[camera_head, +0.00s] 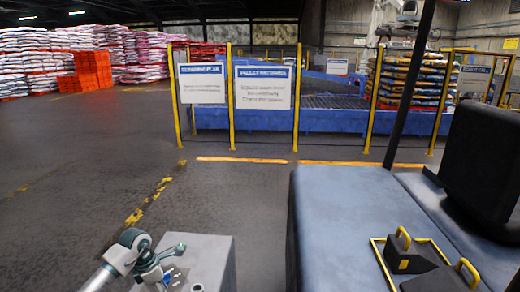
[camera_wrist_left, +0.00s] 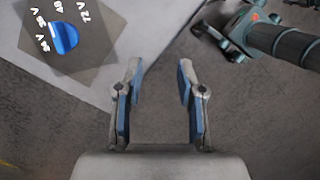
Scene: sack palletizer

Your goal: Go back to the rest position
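My left arm enters the head view at the bottom left, with its hand close to the near side of a grey box. The hand is small there and partly cut off by the bottom edge. In the left wrist view my left gripper (camera_wrist_left: 157,88) has its two blue-padded fingers apart, with only dark floor between them. It holds nothing. The grey box (camera_head: 212,258) also shows in the left wrist view (camera_wrist_left: 160,18), its dark panel carrying a blue knob (camera_wrist_left: 63,38) and voltage labels.
A blue-grey vehicle body (camera_head: 335,215) with a black seat (camera_head: 485,150) stands at right. Yellow posts with signs (camera_head: 263,88) fence a blue conveyor (camera_head: 335,120). The left floor is clear.

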